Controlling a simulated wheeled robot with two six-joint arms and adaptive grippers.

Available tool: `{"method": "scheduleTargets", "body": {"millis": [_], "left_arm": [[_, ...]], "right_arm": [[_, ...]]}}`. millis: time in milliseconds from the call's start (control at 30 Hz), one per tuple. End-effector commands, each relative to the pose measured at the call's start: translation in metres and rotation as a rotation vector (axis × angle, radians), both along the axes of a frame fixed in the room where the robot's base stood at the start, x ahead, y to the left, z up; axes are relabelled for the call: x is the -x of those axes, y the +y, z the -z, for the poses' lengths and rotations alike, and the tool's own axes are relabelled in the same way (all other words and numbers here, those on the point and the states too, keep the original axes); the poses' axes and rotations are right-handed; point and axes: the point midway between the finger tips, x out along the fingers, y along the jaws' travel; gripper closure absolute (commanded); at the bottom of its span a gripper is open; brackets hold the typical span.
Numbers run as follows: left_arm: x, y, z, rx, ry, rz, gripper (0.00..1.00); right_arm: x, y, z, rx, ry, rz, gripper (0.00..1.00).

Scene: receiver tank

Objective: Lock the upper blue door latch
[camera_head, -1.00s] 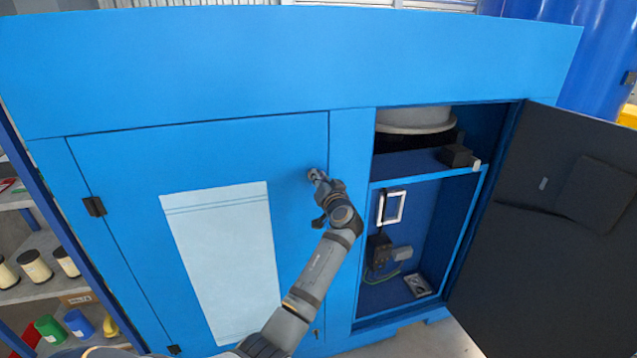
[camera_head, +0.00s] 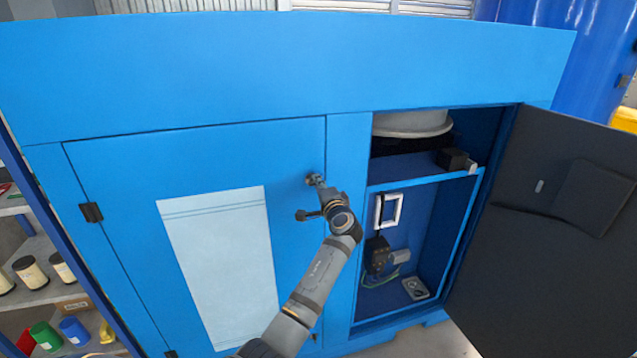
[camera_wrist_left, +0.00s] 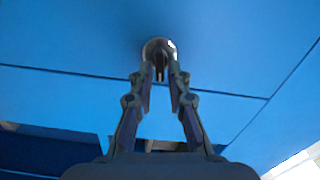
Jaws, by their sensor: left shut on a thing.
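The closed blue door (camera_head: 130,170) fills the left part of the cabinet, with a pale panel on it. The upper latch (camera_head: 312,178) is a small round metal piece near the door's upper right edge. My left gripper (camera_head: 316,182) is at the latch, its fingers pointing at the door face. In the left wrist view the fingers (camera_wrist_left: 160,75) come together on the latch (camera_wrist_left: 159,48), which has a rounded metal rim. The fingers hide part of it, so its exact turn is hard to tell. My right gripper is not in view.
The dark right-hand door (camera_head: 550,190) stands wide open, showing a compartment with a shelf (camera_head: 410,165) and small devices. A storage rack (camera_head: 30,240) with filters and coloured containers stands at the far left. A lower latch (camera_head: 315,337) sits near the door's bottom right.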

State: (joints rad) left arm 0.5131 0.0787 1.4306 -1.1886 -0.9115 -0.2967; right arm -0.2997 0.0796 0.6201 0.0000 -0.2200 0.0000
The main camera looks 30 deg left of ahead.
Motion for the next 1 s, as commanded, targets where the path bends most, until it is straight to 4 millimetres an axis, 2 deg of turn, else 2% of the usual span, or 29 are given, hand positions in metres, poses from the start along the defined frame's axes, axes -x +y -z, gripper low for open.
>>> {"method": "scheduleTargets", "body": {"millis": [400, 967, 1000], "left_arm": [[-0.0003, -0.0004, 0.0023, -0.114, 0.134, 0.001, 1.00], [-0.0003, -0.0004, 0.0032, -0.129, 0.152, 0.001, 1.00], [-0.0003, -0.0004, 0.0032, -0.129, 0.152, 0.001, 0.79]], "right_arm": [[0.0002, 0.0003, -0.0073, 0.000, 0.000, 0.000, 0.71], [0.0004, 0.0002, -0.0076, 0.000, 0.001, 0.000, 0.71], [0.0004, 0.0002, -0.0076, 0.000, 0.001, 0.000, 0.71]]}}
